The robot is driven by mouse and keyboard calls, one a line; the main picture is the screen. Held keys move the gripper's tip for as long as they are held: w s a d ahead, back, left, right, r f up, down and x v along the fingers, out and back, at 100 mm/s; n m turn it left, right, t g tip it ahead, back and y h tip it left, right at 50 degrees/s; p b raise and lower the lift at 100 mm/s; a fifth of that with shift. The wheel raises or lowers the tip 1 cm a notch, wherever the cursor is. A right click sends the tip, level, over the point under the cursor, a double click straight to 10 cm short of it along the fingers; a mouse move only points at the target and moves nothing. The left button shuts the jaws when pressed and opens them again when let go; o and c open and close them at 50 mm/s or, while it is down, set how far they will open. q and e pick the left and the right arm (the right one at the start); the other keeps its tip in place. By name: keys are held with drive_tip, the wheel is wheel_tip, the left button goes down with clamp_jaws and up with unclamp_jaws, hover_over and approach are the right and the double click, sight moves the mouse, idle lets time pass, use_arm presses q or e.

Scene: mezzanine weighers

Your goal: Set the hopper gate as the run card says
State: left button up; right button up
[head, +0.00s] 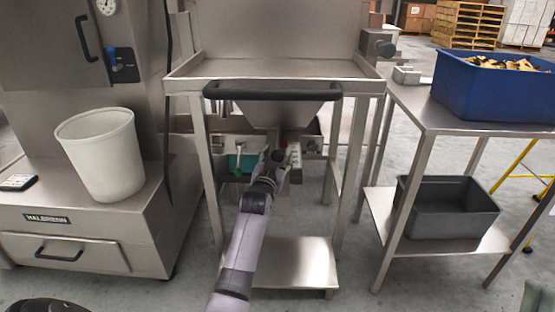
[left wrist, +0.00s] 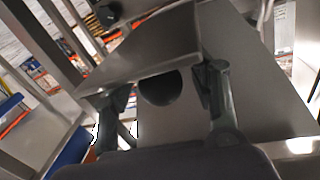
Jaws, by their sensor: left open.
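The steel hopper (head: 290,112) hangs under a tray-topped stand in the middle of the head view, its funnel narrowing downward. My left gripper (head: 276,157) is just below the funnel, at its outlet, and hides most of the gate area. In the left wrist view the gripper (left wrist: 163,84) is open, with one dark finger on each side of a steel plate (left wrist: 160,45) and a dark round opening (left wrist: 160,88). I cannot tell whether the fingers touch anything, or how the gate is set. A small red part (head: 283,143) shows beside the gripper. I cannot make out a run card. My right gripper is not in view.
A black bar handle (head: 272,91) crosses the stand's front. A white bucket (head: 103,155) stands on the machine at left. At right, a steel table holds a blue bin (head: 490,88), with a grey bin (head: 447,207) on its lower shelf. A low steel shelf (head: 285,262) lies below the hopper.

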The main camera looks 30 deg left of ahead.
use_arm(q)
drive_tip(key=shift+c, duration=0.4)
clamp_jaws()
idle(0.4)
